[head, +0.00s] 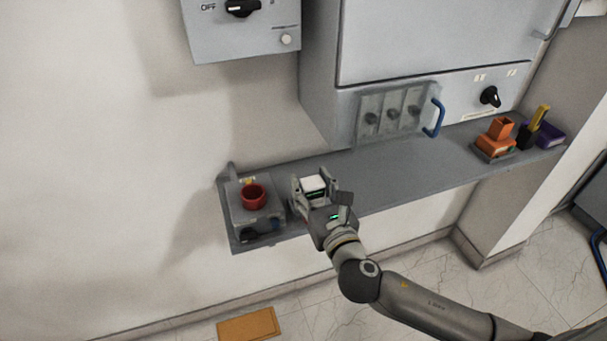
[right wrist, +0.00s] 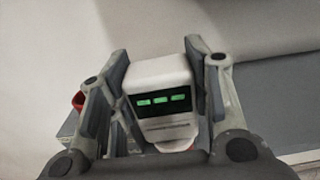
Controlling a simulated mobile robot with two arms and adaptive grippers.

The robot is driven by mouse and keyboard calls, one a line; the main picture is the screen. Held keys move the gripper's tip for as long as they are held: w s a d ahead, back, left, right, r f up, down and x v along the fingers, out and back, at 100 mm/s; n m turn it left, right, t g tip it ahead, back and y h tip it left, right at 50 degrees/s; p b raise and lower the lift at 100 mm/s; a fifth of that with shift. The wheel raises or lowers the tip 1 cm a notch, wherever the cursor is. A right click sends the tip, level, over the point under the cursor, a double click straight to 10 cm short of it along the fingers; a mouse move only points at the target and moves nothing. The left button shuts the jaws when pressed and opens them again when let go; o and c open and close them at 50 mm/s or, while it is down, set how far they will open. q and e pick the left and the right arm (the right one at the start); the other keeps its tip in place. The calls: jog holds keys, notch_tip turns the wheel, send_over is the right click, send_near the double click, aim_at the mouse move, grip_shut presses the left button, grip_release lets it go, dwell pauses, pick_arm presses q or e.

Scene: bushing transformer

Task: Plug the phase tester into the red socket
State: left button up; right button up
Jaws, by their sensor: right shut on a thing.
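The phase tester (head: 313,184) is a white box-shaped device with a dark panel. It also shows in the right wrist view (right wrist: 160,92), where the panel has three green lit bars. My right gripper (head: 314,190) is shut on it, one finger on each side. It holds the tester over the left part of the shelf, right of the red socket. The red socket (head: 253,193) is a round open cup on a grey box. A bit of its red rim shows at the left edge of the right wrist view (right wrist: 78,101). The tester's lower end is mostly hidden. My left gripper is not in view.
The grey shelf (head: 400,178) runs along the wall, its middle clear. At its right end stand an orange block (head: 497,145), a yellow-handled item (head: 540,117) and a purple container (head: 550,134). A grey cabinet (head: 420,45) with a blue handle (head: 434,118) hangs above.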

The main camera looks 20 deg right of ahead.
jog(key=s+b, duration=0.2)
jog(key=s, duration=0.9)
jog(key=r+p, duration=0.3)
jog(key=s+r+p, duration=0.1)
jog(key=p, duration=0.1)
jog(key=shift+d+r, duration=0.2)
jog(key=shift+r, duration=0.15)
